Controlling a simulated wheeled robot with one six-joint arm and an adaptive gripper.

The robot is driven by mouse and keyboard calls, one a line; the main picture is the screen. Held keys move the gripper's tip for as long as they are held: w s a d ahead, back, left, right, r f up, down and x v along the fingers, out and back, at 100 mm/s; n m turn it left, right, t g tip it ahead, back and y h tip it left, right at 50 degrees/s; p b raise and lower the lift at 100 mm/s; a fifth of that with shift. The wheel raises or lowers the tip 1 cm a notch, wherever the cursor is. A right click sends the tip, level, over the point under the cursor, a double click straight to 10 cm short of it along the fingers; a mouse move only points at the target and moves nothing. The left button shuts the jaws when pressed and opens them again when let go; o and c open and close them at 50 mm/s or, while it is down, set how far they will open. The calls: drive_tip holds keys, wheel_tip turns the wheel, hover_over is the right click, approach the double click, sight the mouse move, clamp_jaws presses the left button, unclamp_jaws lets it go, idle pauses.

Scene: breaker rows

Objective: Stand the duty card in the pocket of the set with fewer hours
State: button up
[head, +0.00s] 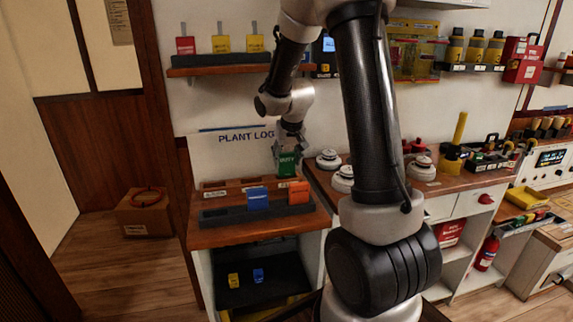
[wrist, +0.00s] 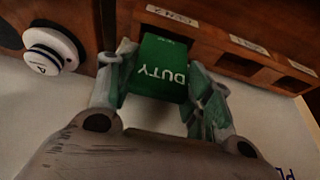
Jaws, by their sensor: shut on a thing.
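The green duty card (head: 287,163) is held in my gripper (head: 289,150) above the back of the wooden desk, in front of the wall below the "PLANT LOG" sign. In the wrist view, my gripper (wrist: 163,88) has its two fingers on either side of the duty card (wrist: 160,68), whose "DUTY" lettering appears upside down. The card appears apart from the rack. No hour readings are legible.
A dark tray (head: 225,216) on the desk holds a blue card (head: 258,198) and an orange card (head: 299,192). White round detectors (head: 328,159) stand on the counter to the right. A shelf above (head: 215,70) holds red and yellow tags.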

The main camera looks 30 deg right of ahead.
sight(287, 160)
drive_tip(key=shift+w+f, duration=0.2)
drive_tip(key=shift+f, duration=1.15)
drive_tip(key=shift+f, duration=0.1)
drive_tip(key=o, duration=1.1)
drive_tip(key=v, duration=1.1)
drive_tip(key=s+a+r+n, duration=0.1)
drive_tip(key=s+a+r, duration=0.2)
drive_tip(key=s, duration=1)
drive_tip(key=s+a+r+n+y, duration=0.1)
drive_tip(key=s+r, duration=0.4)
drive_tip(key=s, duration=0.9)
drive_tip(key=shift+a+n, duration=0.6)
drive_tip(key=shift+a, duration=0.4)
drive_tip(key=shift+w, duration=0.1)
